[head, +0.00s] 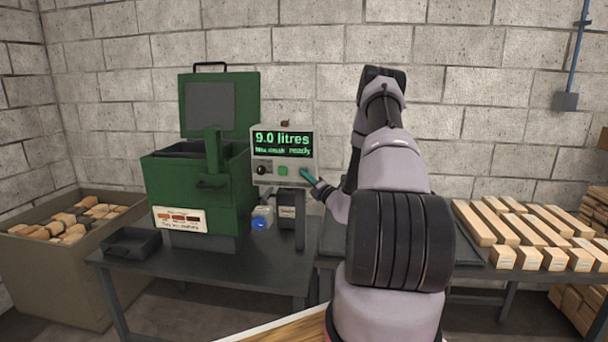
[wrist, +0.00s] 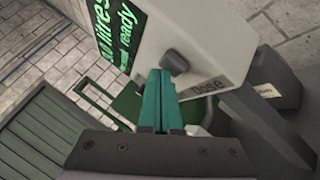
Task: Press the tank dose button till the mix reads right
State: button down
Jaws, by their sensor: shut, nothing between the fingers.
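The grey control box (head: 285,156) stands right of the green tank (head: 198,187). Its screen (head: 282,143) shows "9.0 litres" and a smaller line ending in "ready". Below are a black knob (head: 262,170) and a green button (head: 283,171). My gripper (head: 308,177) is shut and empty, at the box's lower right, just right of the green button. In the wrist view the teal fingers (wrist: 160,98) lie close to the box face, beside a dark knob (wrist: 174,62) and a label reading "Dose" (wrist: 205,87). I cannot tell whether the tips touch anything.
A label (head: 179,219) with brown colour swatches is on the tank's front. A black tray (head: 131,242) sits on the dark bench (head: 210,270). A bin (head: 60,265) of wood pieces is at left. Light wooden blocks (head: 520,228) lie on the right bench.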

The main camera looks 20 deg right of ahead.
jog(key=shift+w+d, duration=0.25)
jog(key=shift+w, duration=0.1)
dwell(0.3)
jog(key=shift+s, duration=0.1)
jog(key=shift+s+a, duration=0.5)
jog(key=shift+s, duration=0.2)
jog(key=shift+s+a, duration=0.75)
jog(key=shift+s, duration=0.3)
jog(key=shift+s+a, duration=0.7)
jog(key=shift+s, duration=0.35)
